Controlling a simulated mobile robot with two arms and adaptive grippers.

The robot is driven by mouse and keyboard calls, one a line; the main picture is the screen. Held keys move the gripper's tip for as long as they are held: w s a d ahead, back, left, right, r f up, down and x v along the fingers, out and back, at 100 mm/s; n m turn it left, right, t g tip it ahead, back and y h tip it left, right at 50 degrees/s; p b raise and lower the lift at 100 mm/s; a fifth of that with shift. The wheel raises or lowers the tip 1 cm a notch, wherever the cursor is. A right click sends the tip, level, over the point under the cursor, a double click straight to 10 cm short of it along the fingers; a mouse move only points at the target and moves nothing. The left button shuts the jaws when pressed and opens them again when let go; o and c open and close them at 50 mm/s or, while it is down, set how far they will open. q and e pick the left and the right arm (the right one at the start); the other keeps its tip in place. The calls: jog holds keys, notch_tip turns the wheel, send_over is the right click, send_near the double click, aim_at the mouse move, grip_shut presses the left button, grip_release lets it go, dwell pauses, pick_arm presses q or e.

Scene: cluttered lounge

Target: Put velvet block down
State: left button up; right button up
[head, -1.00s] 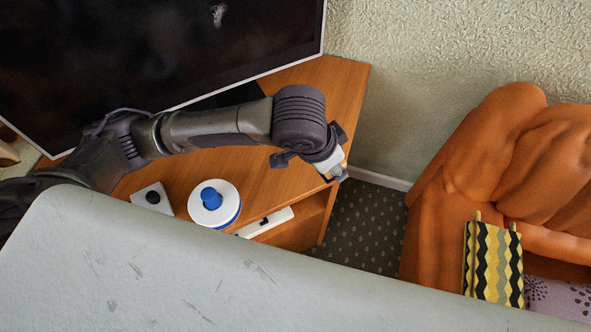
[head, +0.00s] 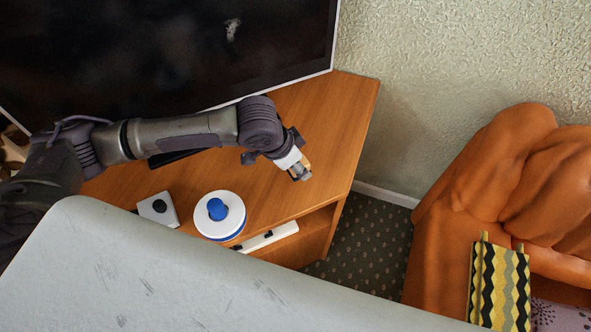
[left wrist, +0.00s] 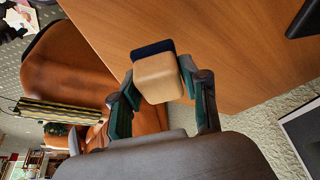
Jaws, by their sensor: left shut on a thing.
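My left gripper (head: 301,166) is shut on a small block (left wrist: 158,80), taken to be the velvet block. The block is tan with a dark navy far side, and sits between the two fingers in the left wrist view. In the head view only a small part of it shows at the fingertips. The gripper is over the right part of the wooden TV cabinet top (head: 330,115). I cannot tell whether the block touches the wood. My right gripper is not in view.
A large TV screen (head: 150,50) stands behind my arm. A white round item with a blue knob (head: 219,215), a white box with a black knob (head: 158,208) and a white strip (head: 268,237) are at the cabinet's front. An orange sofa (head: 440,235) stands right. Bare wood surrounds the gripper.

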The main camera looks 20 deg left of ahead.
pick_arm(q)
jog(key=shift+w+a+f, duration=0.1)
jog(key=shift+a+f, duration=0.1)
jog(key=shift+a, duration=0.05)
jog(key=shift+f, duration=0.4)
jog(key=shift+f+p, duration=0.75)
jog(key=shift+f, duration=0.65)
jog(key=o, duration=1)
jog(key=shift+f, duration=0.1)
